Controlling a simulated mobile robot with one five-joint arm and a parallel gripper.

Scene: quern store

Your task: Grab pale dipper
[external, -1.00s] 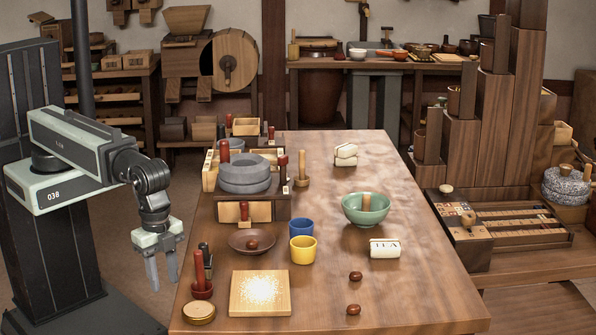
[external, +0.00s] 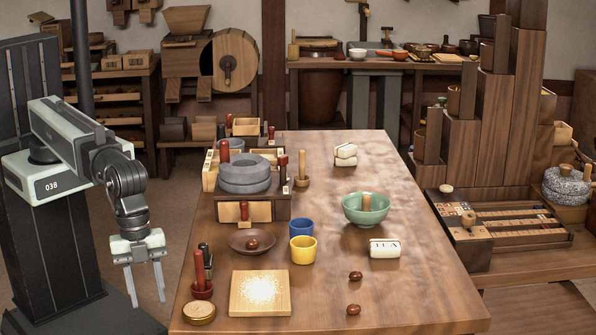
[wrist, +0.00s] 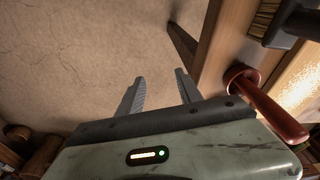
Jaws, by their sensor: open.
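Another pale-brown upright handle (external: 302,166) stands in a small round base near the stone quern. My gripper (external: 148,294) points down, open and empty, off the table's left edge and far from both handles. In the wrist view its two fingers (wrist: 160,82) are apart over bare floor.
A red-handled tool (external: 200,275) in a round base stands near the table's left edge; it also shows in the wrist view (wrist: 268,106).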

